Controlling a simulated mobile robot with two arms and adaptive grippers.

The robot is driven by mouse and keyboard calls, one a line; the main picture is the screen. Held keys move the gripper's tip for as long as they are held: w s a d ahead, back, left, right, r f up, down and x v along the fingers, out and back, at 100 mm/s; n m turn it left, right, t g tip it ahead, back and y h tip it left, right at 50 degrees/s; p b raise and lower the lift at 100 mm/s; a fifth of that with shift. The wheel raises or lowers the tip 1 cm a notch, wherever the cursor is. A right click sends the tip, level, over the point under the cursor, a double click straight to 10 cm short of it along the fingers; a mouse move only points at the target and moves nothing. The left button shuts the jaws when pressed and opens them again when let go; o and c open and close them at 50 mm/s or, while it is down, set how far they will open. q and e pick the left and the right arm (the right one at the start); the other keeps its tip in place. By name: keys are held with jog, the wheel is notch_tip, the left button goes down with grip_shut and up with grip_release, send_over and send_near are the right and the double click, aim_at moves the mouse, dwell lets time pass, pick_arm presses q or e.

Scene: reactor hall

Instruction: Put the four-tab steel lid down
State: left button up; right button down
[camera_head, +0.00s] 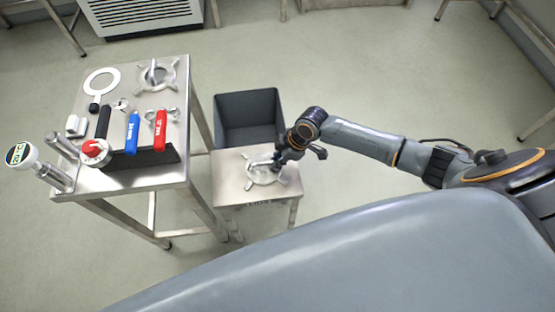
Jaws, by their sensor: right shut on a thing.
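The four-tab steel lid (260,175) is at the low steel side table (231,189), over its top. My right gripper (279,160) reaches in from the right and is shut on the lid, at its upper right part. The gripper hides part of the lid. I cannot tell whether the lid rests on the tabletop or hangs just above it. My left gripper is not in view.
A taller steel table (180,100) stands to the left. It holds another tabbed steel piece (157,88), a white ring (114,75), a blue-handled tool (132,134) and a red-handled tool (160,131). An open dark grey bin (248,99) stands behind the low table.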

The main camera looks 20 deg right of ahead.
jog(key=shift+f, duration=0.1)
jog(key=c, duration=1.4)
grip_release()
jog(key=shift+o, duration=0.2)
jog(key=p+v, duration=0.1)
jog(key=v, duration=1.1)
jog(key=shift+a, duration=0.1)
